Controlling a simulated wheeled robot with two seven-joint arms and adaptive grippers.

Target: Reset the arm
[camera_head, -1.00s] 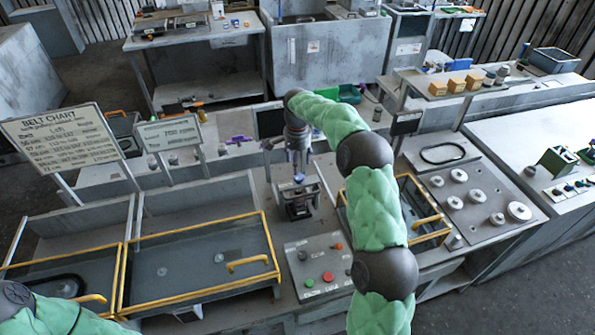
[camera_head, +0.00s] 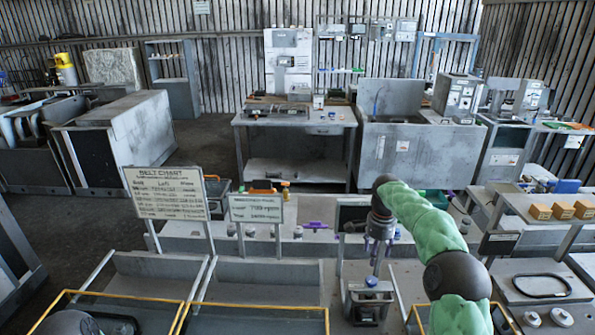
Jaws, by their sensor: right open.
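My right arm, in a green padded sleeve, comes in from the lower right of the head view. Its gripper (camera_head: 377,262) points down and is open. The fingertips are small and partly blurred against the bench. They are just above a small dark metal fixture (camera_head: 369,303) on the grey bench. I cannot tell whether they touch it. I see nothing held between the fingers. Only a dark rounded piece of my left arm shows at the bottom left edge; my left gripper is out of view.
A belt chart sign (camera_head: 166,193) and a smaller sign (camera_head: 256,208) stand on posts to the left. Yellow-edged bins (camera_head: 258,307) line the front. A plate with a black belt (camera_head: 541,285) lies right. A workbench (camera_head: 295,122) and grey cabinets stand behind, across open floor.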

